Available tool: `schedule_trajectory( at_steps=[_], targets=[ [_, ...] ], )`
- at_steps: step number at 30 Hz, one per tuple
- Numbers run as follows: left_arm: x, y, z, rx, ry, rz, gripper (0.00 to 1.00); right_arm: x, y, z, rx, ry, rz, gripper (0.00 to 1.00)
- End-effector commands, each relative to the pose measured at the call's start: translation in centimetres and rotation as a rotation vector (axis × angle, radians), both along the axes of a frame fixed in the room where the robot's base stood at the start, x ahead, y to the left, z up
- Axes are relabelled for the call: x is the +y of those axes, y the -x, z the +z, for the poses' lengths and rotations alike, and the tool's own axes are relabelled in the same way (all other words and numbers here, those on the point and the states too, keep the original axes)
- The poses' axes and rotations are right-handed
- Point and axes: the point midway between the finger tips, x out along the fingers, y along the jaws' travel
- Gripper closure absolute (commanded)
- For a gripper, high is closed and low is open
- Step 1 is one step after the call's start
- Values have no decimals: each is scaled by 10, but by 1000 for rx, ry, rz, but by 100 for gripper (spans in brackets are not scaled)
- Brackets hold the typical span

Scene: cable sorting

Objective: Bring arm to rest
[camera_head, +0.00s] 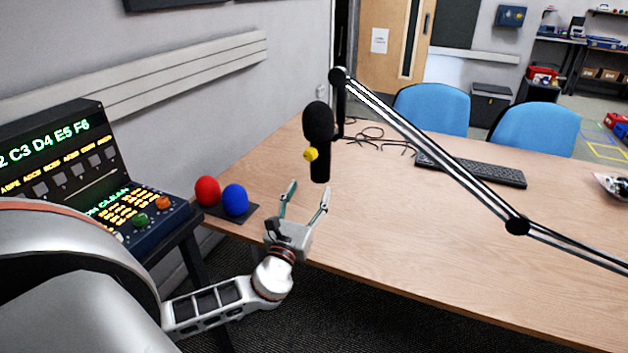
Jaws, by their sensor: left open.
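My left gripper (304,201) is open and empty. Its two fingers point up and away over the near left edge of the wooden table (430,230). The left arm comes in from the lower left, with its wrist low in front of the table edge. A red ball (207,190) and a blue ball (235,199) sit side by side on a small dark pad, left of the gripper and apart from it. My right gripper is not in view.
A black microphone (319,135) with a yellow knob hangs beyond the gripper from a jointed boom arm (430,150) crossing the table. A control console (90,175) stands at the left. A keyboard (470,170), loose black cables (370,138) and blue chairs (432,108) are farther back. The table's middle is clear.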

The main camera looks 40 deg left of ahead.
Motion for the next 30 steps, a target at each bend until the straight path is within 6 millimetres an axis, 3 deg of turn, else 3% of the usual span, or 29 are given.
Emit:
schedule_trajectory(
  at_steps=[6,24,27,30],
  targets=[
    [-5,16,-4,0,0,0,44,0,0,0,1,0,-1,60],
    [-5,18,-5,0,6,1,44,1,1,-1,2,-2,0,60],
    [-5,25,-11,-1,90,10,44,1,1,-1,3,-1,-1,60],
    [-4,45,-29,-5,323,40,44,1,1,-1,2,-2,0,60]
  ],
)
